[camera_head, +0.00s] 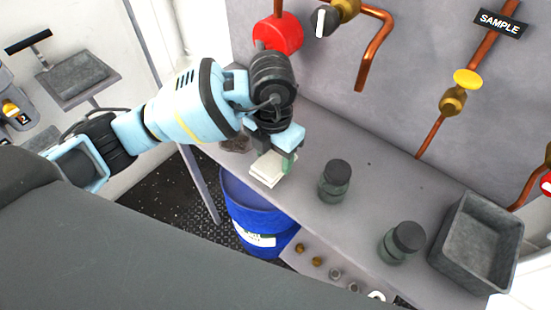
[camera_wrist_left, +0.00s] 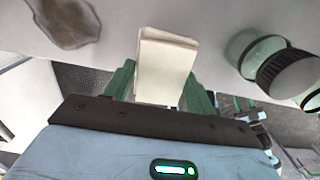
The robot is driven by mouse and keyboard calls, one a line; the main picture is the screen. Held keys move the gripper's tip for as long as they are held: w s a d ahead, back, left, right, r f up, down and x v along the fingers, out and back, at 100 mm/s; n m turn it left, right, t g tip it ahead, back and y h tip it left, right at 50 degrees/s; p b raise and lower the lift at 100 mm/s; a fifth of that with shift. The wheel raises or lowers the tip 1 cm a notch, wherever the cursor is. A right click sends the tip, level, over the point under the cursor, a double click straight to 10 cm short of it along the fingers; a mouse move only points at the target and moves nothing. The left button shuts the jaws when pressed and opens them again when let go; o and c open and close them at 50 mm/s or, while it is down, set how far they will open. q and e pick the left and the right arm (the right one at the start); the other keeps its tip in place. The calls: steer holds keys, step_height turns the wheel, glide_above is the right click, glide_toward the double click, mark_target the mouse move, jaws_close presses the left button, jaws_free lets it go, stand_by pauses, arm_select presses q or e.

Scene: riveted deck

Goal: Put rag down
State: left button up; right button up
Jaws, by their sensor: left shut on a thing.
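The rag (camera_head: 266,170) is a pale, flat, folded pad. My left gripper (camera_head: 279,159) is shut on it and points down at the front edge of the grey bench (camera_head: 305,205). In the left wrist view the rag (camera_wrist_left: 166,65) sits between the two green fingers, its far part over the bench top. I cannot tell whether it touches the bench. A brown patch (camera_wrist_left: 66,20), stain or crumpled cloth, lies on the bench to its left; it also shows beside the gripper in the head view (camera_head: 236,143). My right gripper is not recognisable in either view.
Two dark-lidded jars (camera_head: 335,181) (camera_head: 402,243) stand on the bench to the right. A grey open tray (camera_head: 437,252) is beyond them. A blue barrel (camera_head: 246,216) stands below the bench edge. Copper pipes with valves run along the back wall. Bench top behind the jars is clear.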

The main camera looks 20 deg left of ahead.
mark_target(275, 155)
arm_select(q)
steer(key=shift+w, duration=0.2)
arm_select(e)
steer(key=shift+w, duration=0.3)
arm_select(q)
steer(key=shift+w, duration=0.3)
step_height(275, 155, down, 4)
steer(key=shift+r, duration=0.2)
arm_select(e)
steer(key=shift+w+r, duration=0.1)
steer(key=shift+r, duration=0.05)
arm_select(q)
steer(key=shift+f, duration=0.2)
steer(key=o, duration=0.9)
arm_select(e)
steer(key=shift+s, duration=0.35)
arm_select(q)
steer(key=shift+r, duration=0.15)
